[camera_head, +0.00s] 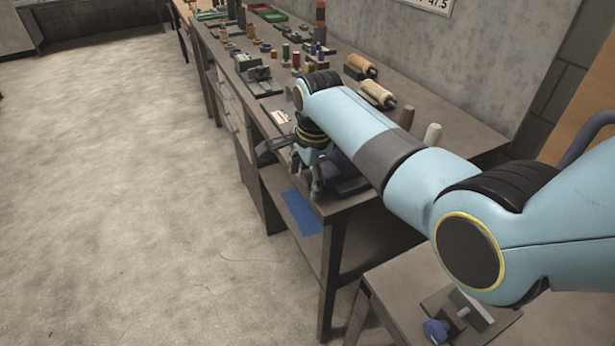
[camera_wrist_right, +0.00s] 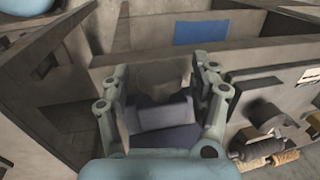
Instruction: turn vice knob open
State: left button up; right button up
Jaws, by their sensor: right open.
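A dark vice (camera_head: 345,180) sits near the front corner of the long workbench, partly hidden behind my right gripper and arm. My right gripper (camera_head: 308,192) points down at the bench edge beside it. In the right wrist view a dark grey-blue block (camera_wrist_right: 163,115), which looks like part of the vice, shows between the fingers. My right gripper (camera_wrist_right: 163,82) is open there, with a finger on each side of that block. I cannot tell whether the fingers touch it. The vice knob is not clearly seen. My left gripper is in no view.
The workbench (camera_head: 470,138) carries spools (camera_head: 377,94), a white cone (camera_head: 432,135) and a paper label (camera_head: 281,117). A blue sheet (camera_head: 301,212) lies on the lower shelf. A smaller table with a blue-knobbed device (camera_head: 436,330) stands at lower right. The floor at left is clear.

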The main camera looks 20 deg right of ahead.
jog(key=c, duration=1.2)
jog(key=shift+w+g+b, duration=0.15)
jog(key=shift+g+b, duration=0.45)
jog(key=shift+g, duration=0.4)
jog(key=g+b, duration=0.1)
jog(key=b, duration=0.3)
jog(key=g+b, duration=0.2)
jog(key=b, duration=0.1)
jog(key=g+b, duration=0.1)
jog(key=b, duration=0.3)
jog(key=shift+w+f+g+b, duration=0.1)
jog(key=shift+f+g+b, duration=0.15)
jog(key=shift+g+b, duration=0.1)
jog(key=shift+r+g+b, duration=0.2)
jog(key=shift+g+b, duration=0.05)
jog(key=shift+b, duration=0.3)
